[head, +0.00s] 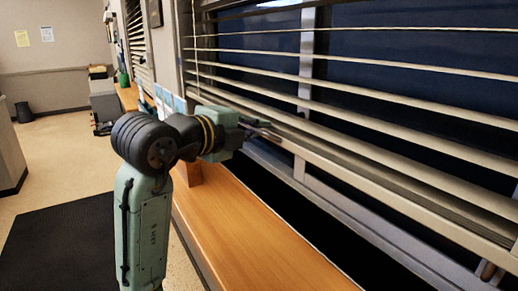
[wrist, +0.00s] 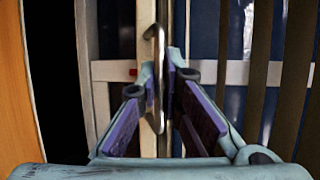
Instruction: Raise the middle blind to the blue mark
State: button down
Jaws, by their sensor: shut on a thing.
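The blind (head: 400,105) has pale horizontal slats and fills the right of the head view. Its bottom rail (head: 375,182) hangs above the sill, with dark window and frame showing below. In the wrist view, turned sideways, the rail (wrist: 147,30) is a pale upright strip carrying a hooked metal handle (wrist: 153,75). My gripper (wrist: 160,85) is shut on this handle; in the head view the gripper (head: 262,130) is at the rail's near-left part. A small red mark (wrist: 132,72) shows on the pale window frame. I cannot make out a blue mark.
A long wooden sill (head: 250,235) runs beneath the window. Another blind (head: 138,45) hangs farther back at left. Papers and a green item (head: 124,79) stand along the sill. A dark mat (head: 65,240) lies on the open floor at left.

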notch_tip(320, 180, up, 11)
jog(key=p, duration=0.2)
jog(key=shift+r, duration=0.1)
jog(key=c, duration=1.7)
grip_release()
jog(key=shift+s+a, duration=0.1)
jog(key=v, duration=1.1)
jog(key=shift+s+a+r, duration=0.15)
jog(key=shift+s, duration=0.2)
